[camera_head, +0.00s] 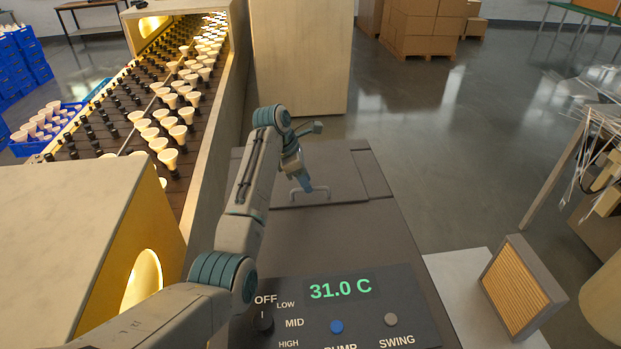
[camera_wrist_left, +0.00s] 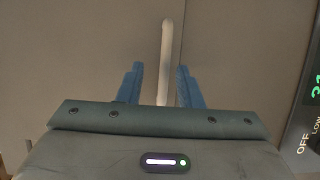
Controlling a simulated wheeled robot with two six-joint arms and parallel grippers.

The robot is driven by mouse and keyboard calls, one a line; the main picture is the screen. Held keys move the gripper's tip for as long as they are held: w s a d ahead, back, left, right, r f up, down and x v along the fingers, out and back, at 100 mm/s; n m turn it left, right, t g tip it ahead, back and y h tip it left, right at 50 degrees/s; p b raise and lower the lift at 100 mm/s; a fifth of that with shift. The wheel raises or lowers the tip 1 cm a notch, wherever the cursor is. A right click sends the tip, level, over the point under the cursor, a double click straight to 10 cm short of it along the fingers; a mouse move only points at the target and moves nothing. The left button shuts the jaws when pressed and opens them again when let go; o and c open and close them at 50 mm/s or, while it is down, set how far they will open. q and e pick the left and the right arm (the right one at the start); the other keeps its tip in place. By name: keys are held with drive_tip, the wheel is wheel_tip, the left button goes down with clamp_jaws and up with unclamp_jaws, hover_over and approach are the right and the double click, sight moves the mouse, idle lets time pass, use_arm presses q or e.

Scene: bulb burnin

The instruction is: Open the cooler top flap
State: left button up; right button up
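The cooler's top flap (camera_head: 342,165) is a flat brown-grey panel lying closed on top of the cooler (camera_head: 345,235). A pale U-shaped handle (camera_head: 323,199) stands on the flap near its front edge. My left gripper (camera_head: 306,187) reaches down at the handle and hides part of it. In the left wrist view, the two blue fingers of the gripper (camera_wrist_left: 160,74) are apart. The handle bar (camera_wrist_left: 167,45) runs between them, with a gap visible on both sides. Contact cannot be made out. My right gripper is in neither view.
A control panel (camera_head: 355,320) with a green 31.0 C display sits at the cooler's front. A conveyor (camera_head: 110,135) of bulbs runs along the left, behind a pale housing (camera_head: 70,235). A framed filter pad (camera_head: 520,285) stands at the right. Open floor (camera_head: 450,150) lies beyond.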

use_arm(q)
drive_tip(key=shift+d+f, duration=0.2)
drive_tip(key=shift+f, duration=0.15)
drive_tip(key=shift+s+d, duration=0.2)
drive_tip(key=shift+c, duration=1.4)
drive_tip(key=c, duration=0.4)
clamp_jaws()
drive_tip(key=shift+r, duration=0.35)
drive_tip(key=w+a+r, duration=0.2)
drive_tip(key=w+r, duration=0.4)
drive_tip(key=r, duration=0.6)
drive_tip(key=shift+w+r, duration=0.25)
drive_tip(key=shift+w, duration=0.15)
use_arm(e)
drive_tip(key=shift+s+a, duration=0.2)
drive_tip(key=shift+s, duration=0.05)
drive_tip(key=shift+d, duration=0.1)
